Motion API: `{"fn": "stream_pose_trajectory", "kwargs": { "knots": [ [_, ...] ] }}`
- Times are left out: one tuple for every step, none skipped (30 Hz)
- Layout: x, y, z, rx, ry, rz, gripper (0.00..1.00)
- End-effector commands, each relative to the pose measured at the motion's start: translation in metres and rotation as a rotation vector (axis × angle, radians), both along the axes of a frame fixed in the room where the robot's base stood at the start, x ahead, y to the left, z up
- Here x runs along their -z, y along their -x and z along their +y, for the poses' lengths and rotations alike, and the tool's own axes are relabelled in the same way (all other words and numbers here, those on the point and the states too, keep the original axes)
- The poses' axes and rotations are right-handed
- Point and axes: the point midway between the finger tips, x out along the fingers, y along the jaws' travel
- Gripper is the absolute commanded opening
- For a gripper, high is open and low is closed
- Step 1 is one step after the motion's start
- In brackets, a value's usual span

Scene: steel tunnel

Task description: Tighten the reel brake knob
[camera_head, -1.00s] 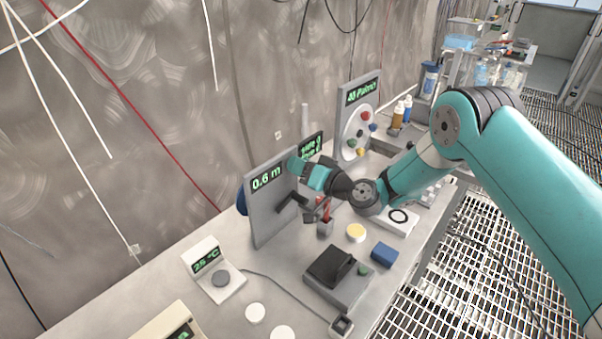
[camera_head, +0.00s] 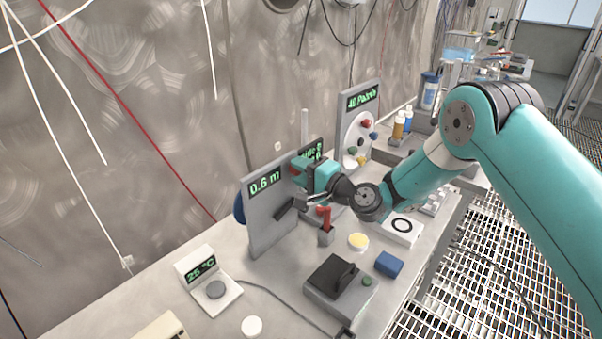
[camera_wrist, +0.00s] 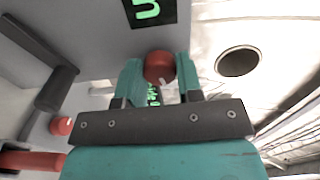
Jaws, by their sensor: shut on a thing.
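An upright grey panel (camera_head: 268,225) with a green "0.6 m" readout stands on the bench. A round red knob (camera_wrist: 158,65) is on this panel near its top, beside the readout, and shows between my fingers in the wrist view. My gripper (camera_wrist: 157,78) is shut on the red knob, with one teal finger on either side of it. In the head view my gripper (camera_head: 300,172) is at the panel's upper right corner and covers most of the knob. A dark crank handle (camera_head: 289,207) sticks out of the panel below my gripper. A blue disc (camera_head: 239,208) shows behind the panel.
A red lever (camera_head: 325,215) on a grey block stands under my wrist. A dark switch box (camera_head: 335,280), a blue block (camera_head: 389,263) and a yellow-topped dish (camera_head: 358,241) are in front. A dial panel (camera_head: 362,125) stands further back. Free grating floor (camera_head: 400,318) lies right of the bench.

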Motion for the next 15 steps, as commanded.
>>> {"fn": "stream_pose_trajectory", "kwargs": {
  "knots": [
    [0.0005,-0.0005,-0.0008,0.002,-0.025,0.034,0.10],
    [0.0004,-0.0005,-0.0008,0.002,-0.042,0.056,0.10],
    [0.0004,-0.0005,-0.0008,0.002,-0.066,0.086,0.10],
    [0.0003,-0.0005,-0.0008,0.002,-0.084,0.109,0.10],
    [0.0003,-0.0005,-0.0008,0.002,-0.101,0.131,0.10],
    [0.0002,-0.0006,-0.0009,0.002,-0.124,0.161,0.10],
    [0.0002,-0.0006,-0.0009,0.002,-0.142,0.184,0.10],
    [0.0002,-0.0005,-0.0009,0.002,-0.159,0.206,0.10],
    [0.0001,-0.0005,-0.0009,0.002,-0.183,0.236,0.10],
    [0.0001,-0.0005,-0.0009,0.002,-0.201,0.258,0.10],
    [0.0000,-0.0005,-0.0009,0.002,-0.219,0.281,0.10],
    [0.0000,-0.0005,-0.0009,0.002,-0.242,0.310,0.10],
    [-0.0001,-0.0005,-0.0009,0.002,-0.260,0.333,0.10],
    [-0.0001,-0.0005,-0.0009,0.002,-0.277,0.356,0.10],
    [-0.0002,-0.0005,-0.0009,0.002,-0.300,0.385,0.10]
  ]
}}
